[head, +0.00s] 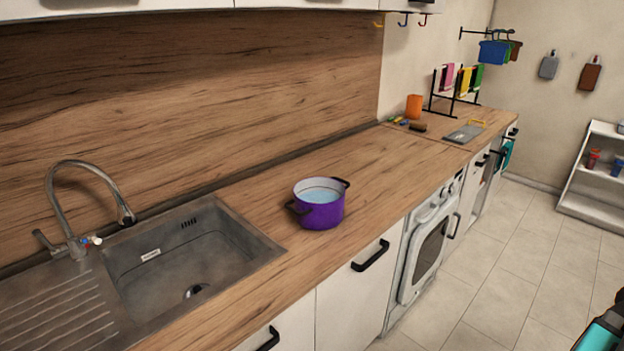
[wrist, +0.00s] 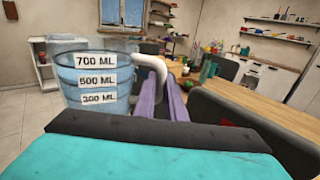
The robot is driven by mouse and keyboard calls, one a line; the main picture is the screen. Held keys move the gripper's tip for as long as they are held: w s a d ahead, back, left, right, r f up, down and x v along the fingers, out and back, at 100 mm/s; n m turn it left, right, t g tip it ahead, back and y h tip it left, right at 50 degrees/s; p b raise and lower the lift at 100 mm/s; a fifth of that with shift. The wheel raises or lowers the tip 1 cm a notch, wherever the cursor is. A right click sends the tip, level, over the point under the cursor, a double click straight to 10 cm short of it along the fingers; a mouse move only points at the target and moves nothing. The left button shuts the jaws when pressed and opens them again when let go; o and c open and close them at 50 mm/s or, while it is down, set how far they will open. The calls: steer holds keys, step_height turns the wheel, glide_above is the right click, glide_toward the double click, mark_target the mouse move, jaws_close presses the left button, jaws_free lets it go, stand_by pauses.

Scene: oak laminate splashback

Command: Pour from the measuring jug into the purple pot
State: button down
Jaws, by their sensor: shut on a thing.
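The purple pot (head: 321,214) stands upright on the wooden worktop, right of the sink, in the head view. It has two dark handles and a pale blue surface inside that looks like liquid. The measuring jug (wrist: 93,84) is in the wrist view at the left, clear with a bluish tint and white labels including 700 ML and 500 ML. Its pale handle is between the purple fingers of my gripper (wrist: 163,78), which is shut on it. The jug looks about upright.
A steel sink (head: 258,243) with a curved tap (head: 84,170) lies left of the pot. A white oven (head: 425,250) is below the worktop. An orange cup (head: 413,106), a black rack (head: 440,112) and a grey board (head: 465,133) are at the far end. Worktop between is clear.

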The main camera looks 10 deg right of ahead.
steer(key=shift+f, duration=0.1)
steer(key=shift+f+b, duration=2.6)
